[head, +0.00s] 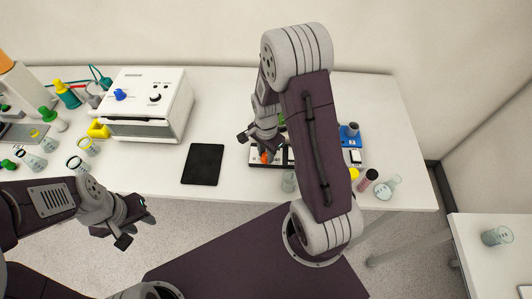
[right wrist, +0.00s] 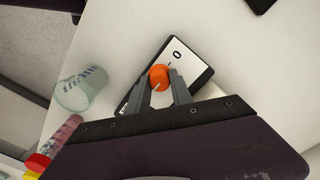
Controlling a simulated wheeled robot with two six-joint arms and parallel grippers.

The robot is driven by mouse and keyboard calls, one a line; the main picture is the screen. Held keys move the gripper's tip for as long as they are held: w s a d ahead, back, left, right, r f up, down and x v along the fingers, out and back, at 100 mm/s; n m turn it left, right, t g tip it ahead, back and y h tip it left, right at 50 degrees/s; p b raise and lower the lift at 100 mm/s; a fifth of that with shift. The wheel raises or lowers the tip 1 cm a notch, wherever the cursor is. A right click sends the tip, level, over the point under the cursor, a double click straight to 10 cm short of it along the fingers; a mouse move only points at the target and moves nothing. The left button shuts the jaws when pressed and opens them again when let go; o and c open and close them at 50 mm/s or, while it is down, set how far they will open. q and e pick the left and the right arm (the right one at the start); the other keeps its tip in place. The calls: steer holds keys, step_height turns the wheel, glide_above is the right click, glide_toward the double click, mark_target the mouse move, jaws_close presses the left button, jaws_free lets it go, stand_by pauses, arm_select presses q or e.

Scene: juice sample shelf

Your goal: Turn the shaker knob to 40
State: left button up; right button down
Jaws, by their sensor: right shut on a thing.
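The orange shaker knob (right wrist: 158,76) sits between the two fingers of my right gripper (right wrist: 161,92) in the right wrist view. My right gripper is shut on it. A pale pointer line shows on the knob, towards the gripper side. The knob is on a dark-edged panel with a white face (right wrist: 194,67), where a "0" and a short dash are visible; other markings are hidden. In the head view the knob (head: 266,157) shows under my right gripper (head: 263,149), and my arm hides much of the shaker. My left gripper (head: 136,222) is open and empty, off the table's front edge.
A black tablet (head: 203,164) lies left of the shaker. A white box with knobs (head: 148,105) and several flasks stand further left. A blue device (head: 350,136), a glass flask (head: 387,187) and small vials are right of my arm. A clear beaker (right wrist: 81,90) stands near the shaker.

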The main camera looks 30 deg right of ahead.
steer(key=c, duration=1.1)
jaws_free()
steer(key=shift+c, duration=0.2)
step_height(320, 180, up, 9)
steer(key=shift+r, duration=0.1)
